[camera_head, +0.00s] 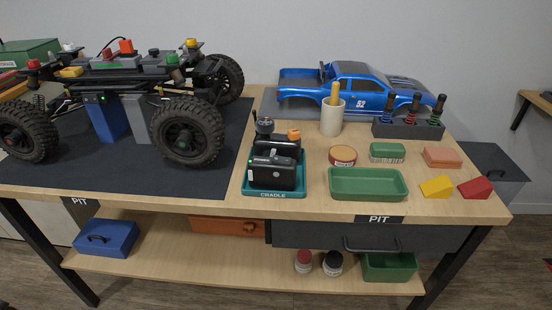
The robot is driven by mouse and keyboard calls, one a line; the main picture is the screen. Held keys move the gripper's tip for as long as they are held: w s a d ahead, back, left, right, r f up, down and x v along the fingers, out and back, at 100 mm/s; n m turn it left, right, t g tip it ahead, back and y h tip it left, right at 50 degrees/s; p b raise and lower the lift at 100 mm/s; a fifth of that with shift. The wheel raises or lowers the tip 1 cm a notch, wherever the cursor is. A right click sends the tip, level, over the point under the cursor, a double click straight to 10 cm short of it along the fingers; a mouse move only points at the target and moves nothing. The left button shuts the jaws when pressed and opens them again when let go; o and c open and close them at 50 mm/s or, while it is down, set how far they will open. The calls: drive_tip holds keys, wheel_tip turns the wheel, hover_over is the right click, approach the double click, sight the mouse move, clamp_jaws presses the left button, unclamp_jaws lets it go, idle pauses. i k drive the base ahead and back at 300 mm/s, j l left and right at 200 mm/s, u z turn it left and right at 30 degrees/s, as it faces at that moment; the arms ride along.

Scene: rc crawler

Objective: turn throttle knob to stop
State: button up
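A black device (274,165) sits upright in a teal tray labelled CRADLE (268,195), near the middle of the bench. It has a small green light on its front. A black knob or stick (264,126) stands on its top left, and an orange knob (293,134) is at its top right. No throttle label or stop mark is readable, so I cannot tell which is the throttle knob or where it points. My gripper is not in view.
An RC crawler chassis (150,65) with big black tyres stands on a dark mat (215,178) at left. A blue car body (358,88), a cream cup (332,117) and a green tray (368,184) are to the right. Bare wood lies between mat and tray.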

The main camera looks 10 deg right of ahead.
sight(293, 135)
drive_tip(key=i+l, duration=0.85)
drive_tip(key=l, duration=0.15)
drive_tip(key=u, duration=0.05)
